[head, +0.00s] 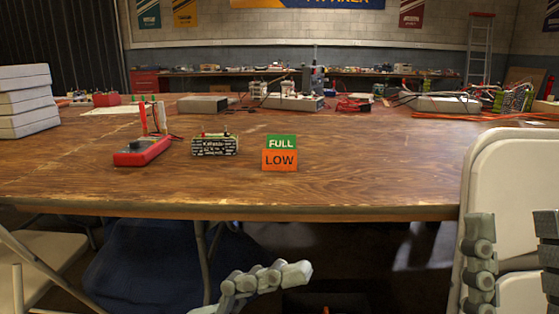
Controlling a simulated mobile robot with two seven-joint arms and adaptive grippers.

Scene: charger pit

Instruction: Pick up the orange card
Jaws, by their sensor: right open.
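The orange card (280,160), marked LOW, stands upright on the wooden table (370,180) near its front edge. A green card (282,142), marked FULL, shows directly above and behind it; I cannot tell if they touch. My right gripper (514,214) is at the lower right, in front of the table, open with its two fingers wide apart and nothing between them. Part of my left gripper (268,279) shows at the bottom middle, below the table edge and away from the card. Its other finger is not clearly seen, so its opening is unclear.
Left of the cards are a labelled battery pack (214,145) and a red charger (143,151) with upright leads. White boxes (25,100) are stacked at far left. A pale folding chair (512,160) stands behind my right gripper.

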